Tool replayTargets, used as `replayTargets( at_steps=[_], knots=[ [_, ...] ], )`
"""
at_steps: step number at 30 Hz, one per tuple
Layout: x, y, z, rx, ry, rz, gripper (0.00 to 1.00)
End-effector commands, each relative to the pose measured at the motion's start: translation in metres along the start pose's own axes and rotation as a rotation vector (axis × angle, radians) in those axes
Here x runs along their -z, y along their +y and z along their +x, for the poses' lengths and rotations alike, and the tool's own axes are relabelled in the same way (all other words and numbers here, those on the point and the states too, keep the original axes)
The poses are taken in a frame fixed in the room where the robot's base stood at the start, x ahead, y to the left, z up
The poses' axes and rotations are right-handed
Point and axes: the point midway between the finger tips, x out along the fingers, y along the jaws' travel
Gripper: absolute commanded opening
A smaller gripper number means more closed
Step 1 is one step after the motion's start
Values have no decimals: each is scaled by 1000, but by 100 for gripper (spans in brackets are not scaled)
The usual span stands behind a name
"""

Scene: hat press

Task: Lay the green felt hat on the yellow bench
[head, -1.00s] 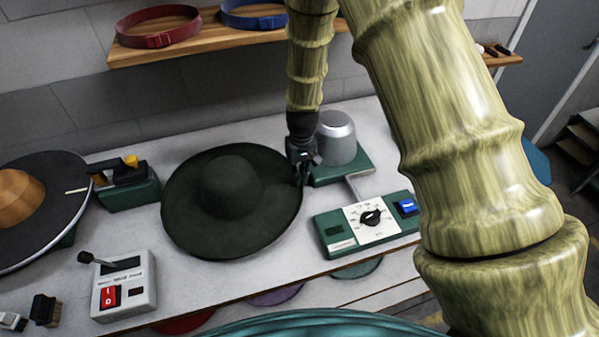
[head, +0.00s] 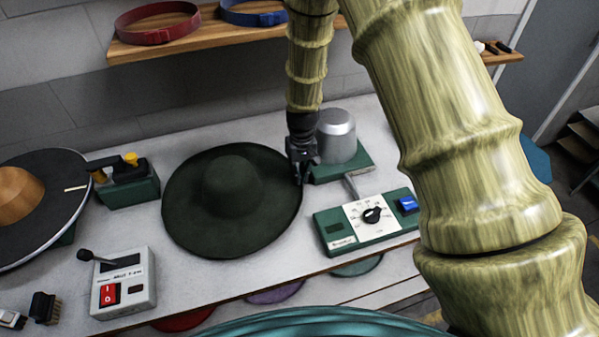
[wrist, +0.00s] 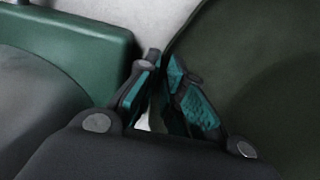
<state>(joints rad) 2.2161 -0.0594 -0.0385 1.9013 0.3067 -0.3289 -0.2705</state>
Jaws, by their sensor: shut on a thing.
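The dark green felt hat (head: 232,190) is wide-brimmed and sits crown up over the white worktop in the head view. My gripper (head: 300,177) is at the right edge of its brim. In the wrist view the brim (wrist: 255,70) fills the right side, and my gripper (wrist: 163,95) has its teal-padded fingers closed on the brim's edge. Whether the hat's underside touches the worktop cannot be told. I see no yellow bench in either view.
A green machine with a metal dome (head: 337,135) stands close right of my gripper. A dial control box (head: 368,222) lies in front of it. A hat press (head: 28,205) is at the left, with a switch box (head: 123,283) in front. A wooden shelf (head: 200,42) runs behind.

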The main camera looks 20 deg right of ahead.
Motion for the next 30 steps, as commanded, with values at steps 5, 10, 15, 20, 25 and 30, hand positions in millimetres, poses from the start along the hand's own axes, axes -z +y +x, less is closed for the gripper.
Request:
replayTargets(
  at_steps=[5, 10, 15, 20, 25, 30],
  knots=[
    [0, 0, 3, 0, 0, 0, 0],
    [0, 0, 2, 0, 0, 0, 13],
    [0, 0, 2, 0, 0, 0, 35],
    [0, 0, 2, 0, 0, 0, 35],
    [0, 0, -1, 0, 1, 0, 35],
    [1, 0, -19, 0, 2, 0, 35]
  ],
)
